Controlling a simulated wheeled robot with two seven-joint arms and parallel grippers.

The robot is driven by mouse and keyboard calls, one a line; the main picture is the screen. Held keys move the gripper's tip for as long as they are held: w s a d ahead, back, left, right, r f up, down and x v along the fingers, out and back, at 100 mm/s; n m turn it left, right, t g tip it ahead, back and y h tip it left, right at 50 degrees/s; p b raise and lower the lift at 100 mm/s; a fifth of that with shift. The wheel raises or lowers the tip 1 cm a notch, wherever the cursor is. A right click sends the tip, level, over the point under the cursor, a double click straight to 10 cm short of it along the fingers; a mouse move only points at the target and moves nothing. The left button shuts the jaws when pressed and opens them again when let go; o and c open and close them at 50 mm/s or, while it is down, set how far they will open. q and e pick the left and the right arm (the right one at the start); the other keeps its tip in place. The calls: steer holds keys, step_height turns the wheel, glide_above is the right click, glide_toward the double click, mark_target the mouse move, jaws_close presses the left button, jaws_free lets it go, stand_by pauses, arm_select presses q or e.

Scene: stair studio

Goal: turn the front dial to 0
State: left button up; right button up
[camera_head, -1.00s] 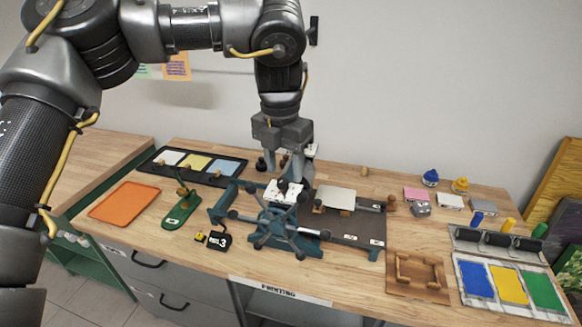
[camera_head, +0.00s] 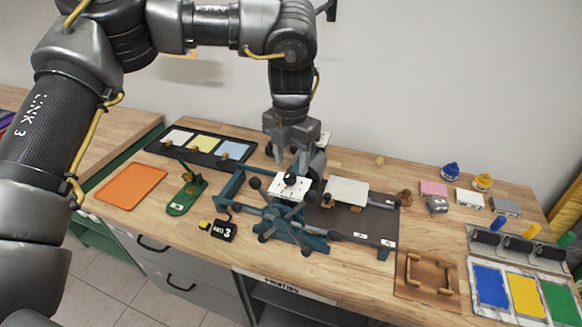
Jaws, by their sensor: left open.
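The front dial looks to be the black knob (camera_head: 290,180) on a small white plate (camera_head: 299,188) on top of the blue press (camera_head: 286,238); its marks are too small to read. Part of another white plate (camera_head: 324,140) shows behind my gripper. My left gripper (camera_head: 292,170) points down just above and behind the knob, fingers apart. Its fingers hide part of what stands behind, and I cannot tell whether they touch the knob. My right gripper is not in view.
The press has a spoked wheel at its front and a dark bed (camera_head: 352,222) to the right. A wooden frame (camera_head: 428,276) and paint tray (camera_head: 518,292) lie right.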

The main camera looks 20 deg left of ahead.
mark_target(290, 175)
arm_select(q)
step_height(290, 175, down, 3)
steer(key=shift+s+a+f+p, duration=0.1)
steer(key=shift+s+p, duration=0.05)
steer(key=shift+p, duration=0.25)
steer(key=shift+f, duration=0.3)
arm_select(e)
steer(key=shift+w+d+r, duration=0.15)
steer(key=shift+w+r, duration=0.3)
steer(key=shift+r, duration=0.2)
arm_select(q)
steer(key=shift+c, duration=0.4)
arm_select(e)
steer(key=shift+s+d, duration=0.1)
arm_select(q)
steer(key=c, duration=0.9)
